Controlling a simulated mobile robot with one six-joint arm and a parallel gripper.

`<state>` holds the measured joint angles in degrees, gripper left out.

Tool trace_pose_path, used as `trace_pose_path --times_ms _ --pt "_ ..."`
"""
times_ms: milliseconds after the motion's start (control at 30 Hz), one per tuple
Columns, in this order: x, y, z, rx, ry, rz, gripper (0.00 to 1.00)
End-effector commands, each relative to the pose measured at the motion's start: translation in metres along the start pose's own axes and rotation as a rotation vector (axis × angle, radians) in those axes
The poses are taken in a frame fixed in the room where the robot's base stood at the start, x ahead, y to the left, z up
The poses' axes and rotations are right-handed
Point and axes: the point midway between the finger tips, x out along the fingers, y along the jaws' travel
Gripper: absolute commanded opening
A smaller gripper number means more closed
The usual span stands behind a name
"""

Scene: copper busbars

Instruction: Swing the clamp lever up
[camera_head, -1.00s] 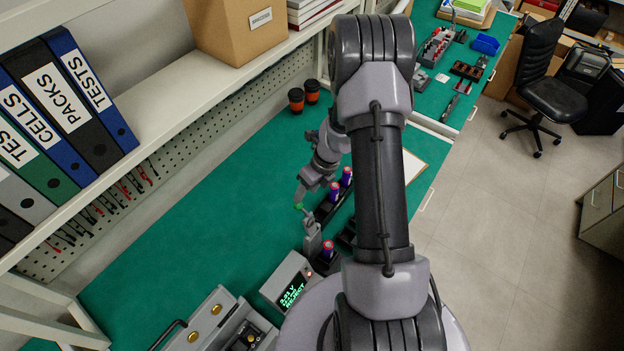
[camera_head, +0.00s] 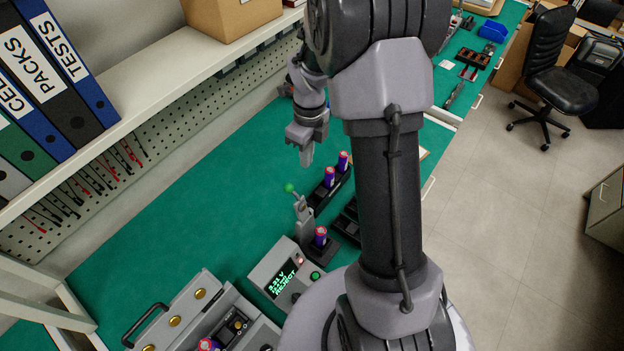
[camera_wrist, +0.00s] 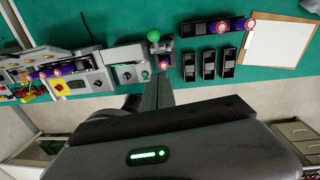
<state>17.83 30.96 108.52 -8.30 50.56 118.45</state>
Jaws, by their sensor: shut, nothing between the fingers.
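The grey clamp (camera_head: 303,215) stands on the green bench, with its lever rising from it and leaning left in the head view. The lever ends in a green ball knob (camera_head: 290,187), which also shows in the wrist view (camera_wrist: 153,36) above the clamp body (camera_wrist: 163,58). My gripper (camera_head: 307,157) is shut and empty, pointing down above the knob, with a visible gap between them. Its shut fingers (camera_wrist: 158,92) show in the wrist view. A purple cell (camera_head: 320,238) stands upright in a dark holder beside the clamp.
Purple cells (camera_head: 329,177) stand in a black rack behind the clamp. A meter (camera_head: 285,280) reading REJECT sits in front. A grey unit with a handle (camera_head: 165,320) is at front left. Green bench to the left is clear; a shelf with binders overhangs the far left.

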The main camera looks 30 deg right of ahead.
Motion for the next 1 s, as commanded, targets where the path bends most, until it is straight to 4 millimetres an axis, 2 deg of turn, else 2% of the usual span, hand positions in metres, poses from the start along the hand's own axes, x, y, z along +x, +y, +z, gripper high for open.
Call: trace_pose_path --times_ms 167,500,700,1000 --pt "0.027 0.001 -0.001 -0.001 0.006 0.002 0.0" --pt "0.1 0.001 0.001 -0.001 0.004 0.002 0.0" --pt "0.118 0.0 0.022 -0.002 0.002 0.001 0.0" --pt "0.124 0.0 0.028 -0.001 0.001 0.0 0.0"
